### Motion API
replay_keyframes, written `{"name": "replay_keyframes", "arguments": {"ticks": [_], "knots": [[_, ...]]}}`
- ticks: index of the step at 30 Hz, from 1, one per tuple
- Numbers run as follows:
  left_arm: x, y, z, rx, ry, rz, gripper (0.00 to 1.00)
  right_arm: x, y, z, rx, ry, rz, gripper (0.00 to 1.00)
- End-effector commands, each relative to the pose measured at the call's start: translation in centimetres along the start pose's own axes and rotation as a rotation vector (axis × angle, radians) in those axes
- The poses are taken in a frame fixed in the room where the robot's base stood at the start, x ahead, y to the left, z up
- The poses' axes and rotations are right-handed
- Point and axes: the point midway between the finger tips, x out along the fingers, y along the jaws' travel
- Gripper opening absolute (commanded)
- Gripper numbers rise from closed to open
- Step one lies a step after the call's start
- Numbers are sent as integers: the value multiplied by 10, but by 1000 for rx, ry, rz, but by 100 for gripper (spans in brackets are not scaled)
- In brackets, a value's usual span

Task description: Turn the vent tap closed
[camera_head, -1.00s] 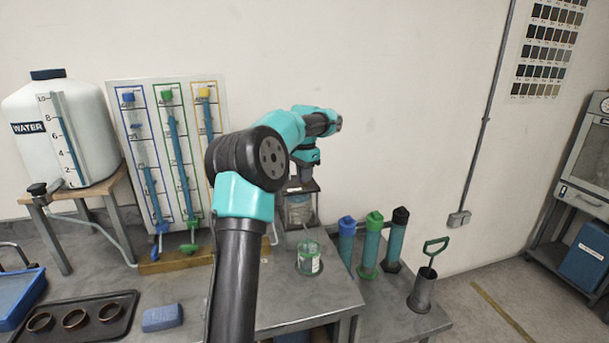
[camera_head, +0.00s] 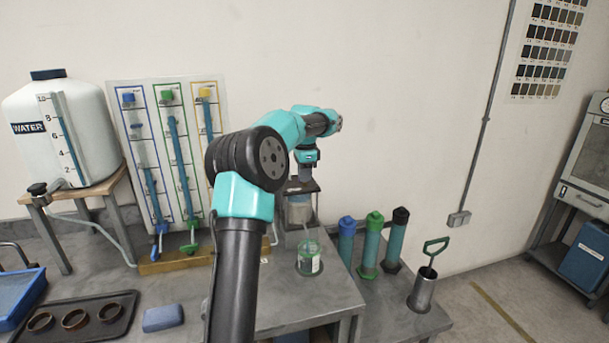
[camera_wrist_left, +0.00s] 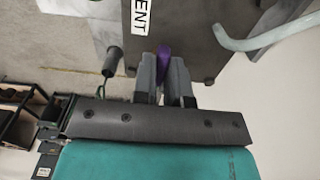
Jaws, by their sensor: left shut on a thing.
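The purple vent tap (camera_wrist_left: 163,58) shows in the left wrist view, beside a white label reading "VENT" (camera_wrist_left: 140,14) on a dark grey panel (camera_wrist_left: 195,35). My left gripper (camera_wrist_left: 165,72) is shut on the tap, with one finger on each side of it. In the head view my left gripper (camera_head: 304,176) is at the top of a small apparatus with a clear cylinder (camera_head: 299,208) at the back of the bench. The tap is hidden there behind the gripper and arm. My right gripper is in neither view.
A glass jar (camera_head: 310,260) stands just in front of the apparatus. Blue, green and black-capped cylinders (camera_head: 370,246) and a metal pot with a green handle (camera_head: 424,286) stand to its right. A tube board (camera_head: 170,160) and a water tank (camera_head: 60,130) are left.

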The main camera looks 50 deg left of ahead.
Motion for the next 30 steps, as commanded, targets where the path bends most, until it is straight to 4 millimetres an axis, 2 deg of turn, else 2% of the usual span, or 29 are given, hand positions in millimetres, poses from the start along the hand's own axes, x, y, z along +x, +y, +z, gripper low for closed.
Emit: {"name": "replay_keyframes", "arguments": {"ticks": [4,5,12,23,30], "knots": [[-2,0,-1,1,3,-5,0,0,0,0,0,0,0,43],[-2,0,-1,1,3,-5,16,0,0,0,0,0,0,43],[-1,0,0,0,2,-2,38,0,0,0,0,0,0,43],[-5,-1,1,-3,1,-2,38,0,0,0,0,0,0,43],[-33,-3,11,-15,3,-4,38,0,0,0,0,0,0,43]]}}
